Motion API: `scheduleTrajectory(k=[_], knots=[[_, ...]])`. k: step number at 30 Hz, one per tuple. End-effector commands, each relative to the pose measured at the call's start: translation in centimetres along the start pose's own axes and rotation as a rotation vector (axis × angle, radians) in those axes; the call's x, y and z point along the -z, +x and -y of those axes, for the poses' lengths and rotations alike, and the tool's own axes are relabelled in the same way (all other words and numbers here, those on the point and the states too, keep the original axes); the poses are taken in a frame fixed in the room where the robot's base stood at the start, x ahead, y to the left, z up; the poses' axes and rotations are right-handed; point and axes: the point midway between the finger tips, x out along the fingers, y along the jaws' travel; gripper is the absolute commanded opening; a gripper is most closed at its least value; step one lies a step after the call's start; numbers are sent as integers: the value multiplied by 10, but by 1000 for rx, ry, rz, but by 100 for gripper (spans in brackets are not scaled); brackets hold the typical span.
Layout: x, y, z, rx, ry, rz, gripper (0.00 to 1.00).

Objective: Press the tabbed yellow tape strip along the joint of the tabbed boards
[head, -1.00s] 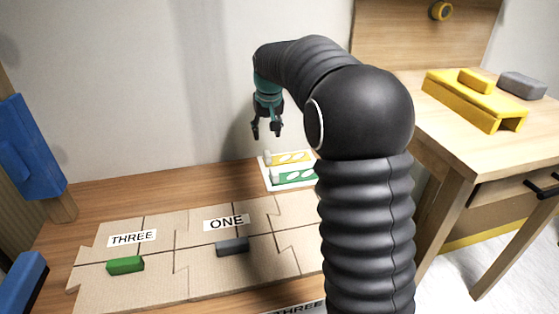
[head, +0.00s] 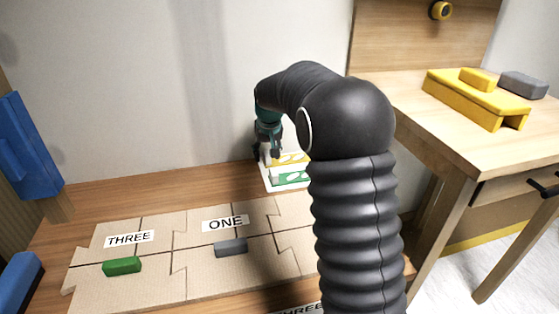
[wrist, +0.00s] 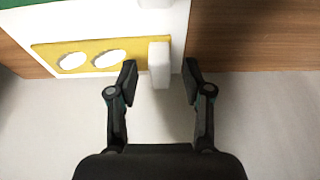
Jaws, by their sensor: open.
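The yellow tape strip (wrist: 90,55) with two white ovals lies on a white sheet (wrist: 179,14) in the wrist view. A pale upright tab (wrist: 159,64) stands at its end, between the open fingers of my gripper (wrist: 159,80). The fingers are apart, one on each side of the tab, with no clear contact. In the head view the yellow strip (head: 291,158) is partly hidden by my gripper (head: 269,157). The tabbed boards (head: 150,275) lie on the table, with a green block (head: 122,266) and a grey block (head: 231,247) along their joint.
A green strip (head: 291,178) lies in front of the yellow one. Labels THREE (head: 129,239) and ONE (head: 225,223) are on the boards. A side table at right holds a yellow bracket (head: 478,98) and grey block (head: 522,84). A blue object (head: 28,145) is at left.

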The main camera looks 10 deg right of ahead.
Motion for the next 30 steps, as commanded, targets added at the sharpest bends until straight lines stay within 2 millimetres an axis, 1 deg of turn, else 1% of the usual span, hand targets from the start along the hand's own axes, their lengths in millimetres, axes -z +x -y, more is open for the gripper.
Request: scheduleTrajectory(k=[2,3,5,6,8,20,26,30], knots=[[0,0,0,0,0,0,50],[0,0,0,0,0,0,40],[0,0,0,0,0,0,25],[0,0,0,0,0,0,15],[0,0,0,0,0,0,0],[1,-2,0,0,0,-1,0],[6,-16,0,0,0,-3,0],[11,-34,0,0,0,-3,0]])
